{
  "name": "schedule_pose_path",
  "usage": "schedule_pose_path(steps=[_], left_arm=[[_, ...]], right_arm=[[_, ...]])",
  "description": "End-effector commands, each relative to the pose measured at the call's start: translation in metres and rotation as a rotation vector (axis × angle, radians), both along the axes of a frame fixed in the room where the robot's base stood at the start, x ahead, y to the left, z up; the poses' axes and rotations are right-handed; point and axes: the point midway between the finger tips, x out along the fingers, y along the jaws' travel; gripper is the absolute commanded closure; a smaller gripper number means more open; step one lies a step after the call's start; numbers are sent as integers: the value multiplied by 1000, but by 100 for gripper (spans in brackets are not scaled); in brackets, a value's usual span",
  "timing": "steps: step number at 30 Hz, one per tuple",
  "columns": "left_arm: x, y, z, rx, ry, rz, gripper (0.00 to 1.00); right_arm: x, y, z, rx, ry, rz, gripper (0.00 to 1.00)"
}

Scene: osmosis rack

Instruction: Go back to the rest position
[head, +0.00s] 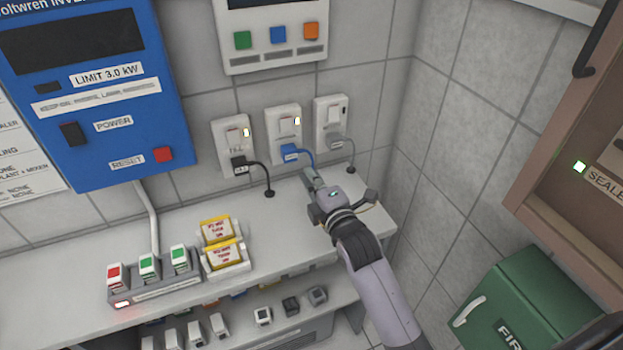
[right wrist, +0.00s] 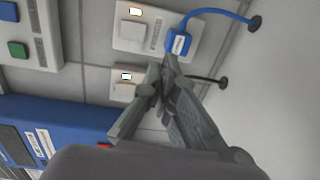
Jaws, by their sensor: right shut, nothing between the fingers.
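My right gripper (head: 313,184) is in front of the wall outlets, just below the middle one. It is shut and empty, and its closed fingertips (right wrist: 165,72) also show in the right wrist view. A blue plug (head: 291,154) with a blue cord sits in the middle outlet (head: 284,128), whose indicator is lit. In the right wrist view the blue plug (right wrist: 178,43) is close to the fingertips; I cannot tell whether they touch. My left gripper is not in view.
A black plug (head: 239,165) is in the left outlet and a grey plug (head: 336,140) in the right one. A shelf (head: 70,262) below carries a switch strip (head: 155,289) and yellow-labelled blocks (head: 225,254). A green box (head: 520,300) and brown cabinet (head: 550,185) stand at right.

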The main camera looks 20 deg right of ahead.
Motion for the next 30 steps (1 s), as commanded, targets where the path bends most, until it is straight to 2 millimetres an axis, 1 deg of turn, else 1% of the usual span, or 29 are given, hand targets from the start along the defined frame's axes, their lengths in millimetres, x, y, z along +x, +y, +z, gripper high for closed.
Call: schedule_pose_path(steps=[1, 4, 14, 17, 20, 21, 23, 24, 25, 27, 30], left_arm=[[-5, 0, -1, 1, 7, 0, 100], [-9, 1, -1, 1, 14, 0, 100], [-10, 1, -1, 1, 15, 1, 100], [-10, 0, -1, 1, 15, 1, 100], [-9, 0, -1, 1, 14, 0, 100], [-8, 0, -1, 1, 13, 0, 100], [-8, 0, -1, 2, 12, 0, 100], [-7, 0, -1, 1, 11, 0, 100], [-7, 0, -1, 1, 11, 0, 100], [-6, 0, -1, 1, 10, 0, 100], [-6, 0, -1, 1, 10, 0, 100]], right_arm=[[-1, 0, 0, 0, -1, 0, 100], [-1, 0, 1, 0, -1, 0, 100], [-1, 0, 0, 2, 1, 0, 100], [-9, 0, -10, 49, 46, -5, 100], [-34, 0, -39, 194, 176, -32, 100], [-51, 0, -54, 279, 252, -56, 100], [-82, 0, -80, 424, 383, -114, 100], [-105, 1, -94, 523, 468, -163, 100], [-122, 1, -104, 590, 527, -205, 100], [-156, 1, -121, 718, 638, -300, 100], [-197, 1, -137, 852, 753, -425, 100]])
